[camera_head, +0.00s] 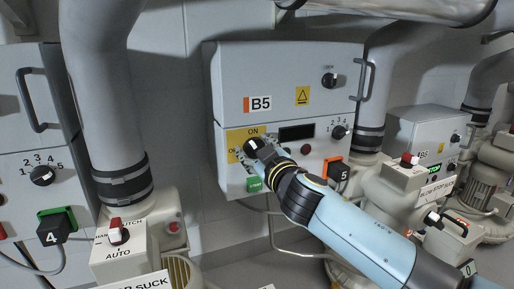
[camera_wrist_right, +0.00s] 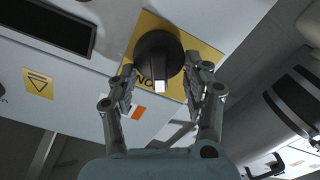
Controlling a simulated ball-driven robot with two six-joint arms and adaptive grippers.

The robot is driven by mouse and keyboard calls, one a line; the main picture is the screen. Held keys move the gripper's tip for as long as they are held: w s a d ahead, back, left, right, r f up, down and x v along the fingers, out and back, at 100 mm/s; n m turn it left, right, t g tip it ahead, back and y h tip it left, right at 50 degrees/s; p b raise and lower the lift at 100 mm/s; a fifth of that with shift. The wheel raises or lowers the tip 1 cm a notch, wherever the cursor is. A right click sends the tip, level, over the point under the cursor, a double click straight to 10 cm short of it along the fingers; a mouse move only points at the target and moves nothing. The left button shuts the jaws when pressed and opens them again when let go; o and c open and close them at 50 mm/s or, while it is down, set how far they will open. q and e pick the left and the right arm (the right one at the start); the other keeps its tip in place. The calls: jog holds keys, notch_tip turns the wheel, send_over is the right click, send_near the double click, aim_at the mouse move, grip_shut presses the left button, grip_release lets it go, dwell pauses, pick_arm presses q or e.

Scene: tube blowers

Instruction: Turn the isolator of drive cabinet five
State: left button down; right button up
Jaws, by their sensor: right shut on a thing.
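The drive cabinet B5 (camera_head: 225,85) is a grey wall box with a B5 label. Its isolator is a black rotary knob (camera_head: 250,146) on a yellow plate (camera_head: 232,135) marked ON. In the right wrist view, the isolator knob (camera_wrist_right: 157,52) is large and round, its white mark lying by the lettering on the yellow plate (camera_wrist_right: 206,62). My right gripper (camera_head: 258,150) reaches in from the lower right and is shut on the knob; its fingers (camera_wrist_right: 160,84) lie on either side of it. The hand partly hides the knob in the head view. My left gripper is not in view.
Below the plate is a green button (camera_head: 254,184); a dark display (camera_head: 296,132), selector dial (camera_head: 339,132) and black plug marked 5 (camera_head: 339,172) are to the right. Cabinet B6 (camera_head: 425,125) is at right. A thick pipe (camera_head: 105,90) stands left of B5.

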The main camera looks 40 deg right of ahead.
jog(key=n, duration=0.3)
jog(key=shift+a+f+n, duration=0.1)
jog(key=shift+a+n, duration=0.05)
jog(key=shift+n, duration=0.25)
jog(key=shift+a+f+n, duration=0.1)
jog(key=shift+n, duration=0.8)
jog(key=shift+n+p, duration=0.35)
jog(key=shift+n, duration=0.55)
jog(key=shift+f+n, duration=0.2)
jog(key=shift+n, duration=0.9)
jog(key=shift+a+f+n, duration=0.1)
jog(key=shift+n, duration=0.8)
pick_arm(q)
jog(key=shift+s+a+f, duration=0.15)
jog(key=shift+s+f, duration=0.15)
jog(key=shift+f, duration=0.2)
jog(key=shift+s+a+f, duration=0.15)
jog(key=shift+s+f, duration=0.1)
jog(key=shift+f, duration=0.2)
pick_arm(e)
jog(key=shift+n, duration=0.3)
jog(key=shift+f, duration=0.1)
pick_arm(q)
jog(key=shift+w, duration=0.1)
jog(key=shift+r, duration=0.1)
pick_arm(e)
jog(key=o, duration=1.1)
